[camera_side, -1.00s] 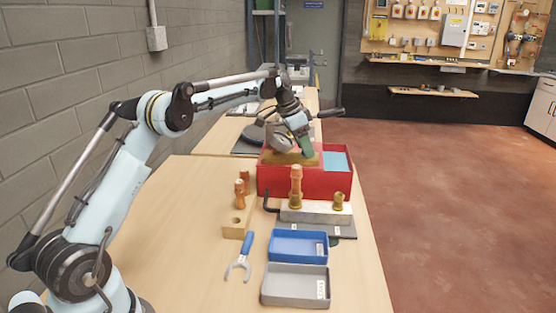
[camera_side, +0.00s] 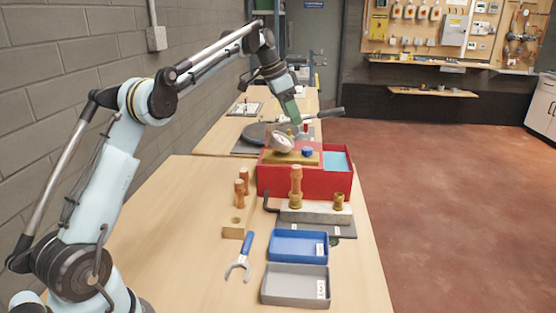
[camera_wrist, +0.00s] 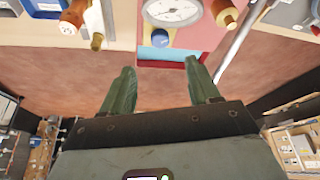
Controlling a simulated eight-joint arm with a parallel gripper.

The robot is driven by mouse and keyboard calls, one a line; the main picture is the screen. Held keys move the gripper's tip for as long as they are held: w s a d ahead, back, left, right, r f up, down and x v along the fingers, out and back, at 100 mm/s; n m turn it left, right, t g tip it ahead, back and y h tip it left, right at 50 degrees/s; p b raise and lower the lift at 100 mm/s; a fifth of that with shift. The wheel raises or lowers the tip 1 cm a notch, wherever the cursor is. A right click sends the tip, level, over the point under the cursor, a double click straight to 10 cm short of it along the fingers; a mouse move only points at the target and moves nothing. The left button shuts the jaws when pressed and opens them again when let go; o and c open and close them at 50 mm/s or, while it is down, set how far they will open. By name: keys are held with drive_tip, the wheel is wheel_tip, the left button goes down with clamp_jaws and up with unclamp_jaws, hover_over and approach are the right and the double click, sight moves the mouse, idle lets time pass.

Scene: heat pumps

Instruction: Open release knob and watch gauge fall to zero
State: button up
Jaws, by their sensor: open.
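A round white-faced gauge (camera_side: 283,141) sits tilted on a brass-coloured block (camera_side: 305,157) at the red box (camera_side: 290,183). A small blue knob (camera_side: 307,152) is beside it, to the right. In the wrist view the gauge (camera_wrist: 172,10) is cut by the top edge, and its needle position is too small to read. The blue knob (camera_wrist: 160,37) shows just below it. My gripper (camera_side: 296,121), with green fingers, is above the block, apart from the knob. In the wrist view my gripper (camera_wrist: 158,80) is open, with nothing between its fingers.
A black-handled tool (camera_side: 336,114) lies behind the box. The table's left front is clear.

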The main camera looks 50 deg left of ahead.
drive_tip(key=shift+s+a+r, duration=0.15)
drive_tip(key=shift+s+r, duration=0.1)
drive_tip(key=shift+r, duration=0.4)
drive_tip(key=shift+c, duration=0.2)
drive_tip(key=shift+f, duration=0.1)
drive_tip(key=shift+c, duration=1.2)
drive_tip(key=m+t+y, duration=0.1)
drive_tip(key=m+y, duration=1.3)
drive_tip(key=m, duration=0.4)
approach(309, 150)
drive_tip(key=shift+t, duration=0.3)
drive_tip(key=x, duration=0.8)
drive_tip(key=shift+s+a+f, duration=0.1)
drive_tip(key=shift+a+f, duration=0.15)
